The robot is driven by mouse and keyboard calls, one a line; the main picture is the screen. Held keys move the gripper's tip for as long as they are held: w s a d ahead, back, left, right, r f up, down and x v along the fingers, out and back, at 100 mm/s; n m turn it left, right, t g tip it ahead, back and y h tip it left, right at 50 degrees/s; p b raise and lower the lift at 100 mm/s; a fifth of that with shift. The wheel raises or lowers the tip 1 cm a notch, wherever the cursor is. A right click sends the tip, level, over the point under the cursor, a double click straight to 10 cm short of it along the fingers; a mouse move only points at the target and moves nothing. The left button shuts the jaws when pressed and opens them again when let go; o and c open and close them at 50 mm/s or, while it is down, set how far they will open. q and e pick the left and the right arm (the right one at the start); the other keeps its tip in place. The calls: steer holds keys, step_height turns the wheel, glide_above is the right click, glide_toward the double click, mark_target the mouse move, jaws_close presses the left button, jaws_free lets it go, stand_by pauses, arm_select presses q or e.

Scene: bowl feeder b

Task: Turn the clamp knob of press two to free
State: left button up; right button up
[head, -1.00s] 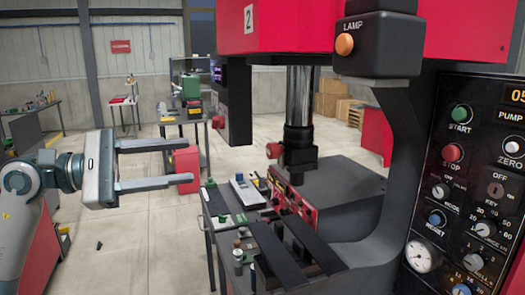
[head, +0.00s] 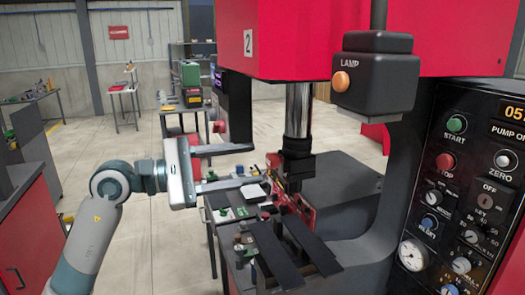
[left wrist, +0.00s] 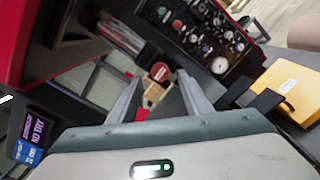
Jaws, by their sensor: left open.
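Press two (head: 248,42) is the red and black machine with a "2" plate. A red knob (head: 273,160), which looks like its clamp knob, sits low at the press's black ram. My left gripper (head: 255,165) is open, its two fingers pointing right, the tips just short of the knob. In the left wrist view, the red knob (left wrist: 160,71) shows beyond the gap between the open fingers (left wrist: 160,85); contact is not visible. The knob's turn position is too small to read. My right gripper is not in view.
A control panel (head: 470,180) with buttons and dials stands at the right. A lamp box (head: 376,72) hangs in front of the press. Dark rails (head: 275,255) and small parts lie on the bench below the gripper. Open floor (head: 150,228) lies to the left.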

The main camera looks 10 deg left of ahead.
mark_target(268, 161)
arm_select(q)
steer(key=shift+p+x, duration=0.75)
steer(key=shift+x, duration=1.4)
steer(key=c, duration=1.1)
